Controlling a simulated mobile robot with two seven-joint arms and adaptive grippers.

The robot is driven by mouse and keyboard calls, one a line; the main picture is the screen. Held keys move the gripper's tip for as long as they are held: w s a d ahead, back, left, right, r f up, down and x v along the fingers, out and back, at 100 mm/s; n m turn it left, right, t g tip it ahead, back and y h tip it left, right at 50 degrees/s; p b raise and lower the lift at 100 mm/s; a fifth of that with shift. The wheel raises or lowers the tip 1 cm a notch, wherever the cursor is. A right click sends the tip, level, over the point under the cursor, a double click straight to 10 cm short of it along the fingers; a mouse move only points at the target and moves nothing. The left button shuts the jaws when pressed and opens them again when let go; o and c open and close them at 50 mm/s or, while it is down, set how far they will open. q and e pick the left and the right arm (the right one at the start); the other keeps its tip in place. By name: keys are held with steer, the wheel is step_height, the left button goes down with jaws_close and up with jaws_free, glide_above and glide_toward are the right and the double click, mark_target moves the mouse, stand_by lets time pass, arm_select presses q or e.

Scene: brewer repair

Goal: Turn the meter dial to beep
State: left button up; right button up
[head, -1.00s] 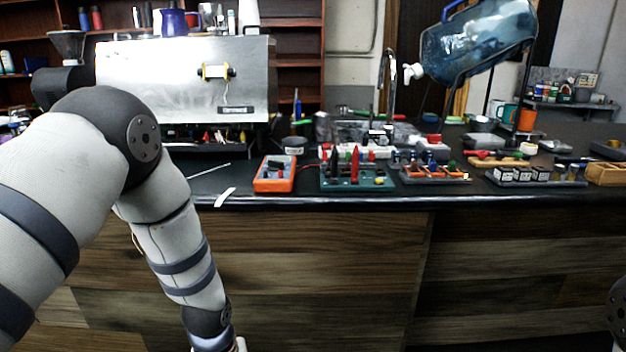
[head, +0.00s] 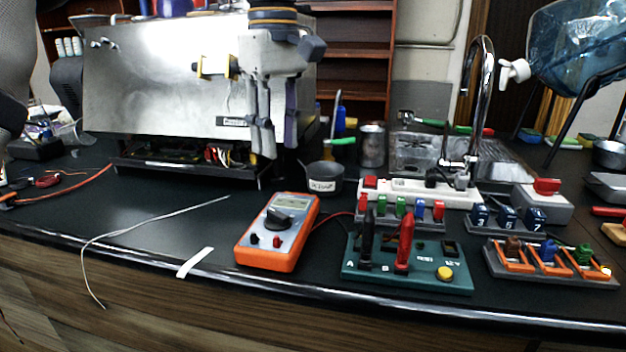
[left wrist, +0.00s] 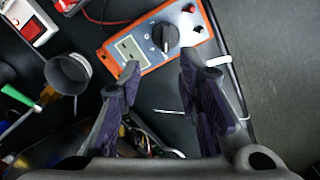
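The orange multimeter (head: 280,262) lies on the black counter near its front edge. Its dark round dial (head: 286,218) is on the grey face, above two sockets, one red and one black. My left gripper (head: 279,150) hangs fingers down, above and behind the meter, in front of the steel brewer. It is open and empty, apart from the dial. In the left wrist view, the meter (left wrist: 113,50) and dial (left wrist: 166,37) show beyond the open fingers (left wrist: 160,66). The dial's marks are too small to read. My right gripper is out of view.
A green board (head: 400,272) with black and red probes stands right of the meter. A small labelled pot (head: 323,178) is behind it. A white strip (head: 195,262) and thin wire (head: 150,216) lie left. The steel brewer (head: 150,80) fills the back left.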

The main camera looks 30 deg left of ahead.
mark_target(277, 213)
arm_select(q)
steer(key=f, duration=0.3)
steer(key=s+f, duration=0.1)
steer(key=f, duration=0.7)
steer(key=shift+s+f+p, duration=0.15)
steer(key=shift+f+p, duration=0.05)
steer(key=shift+p, duration=0.2)
jaws_close()
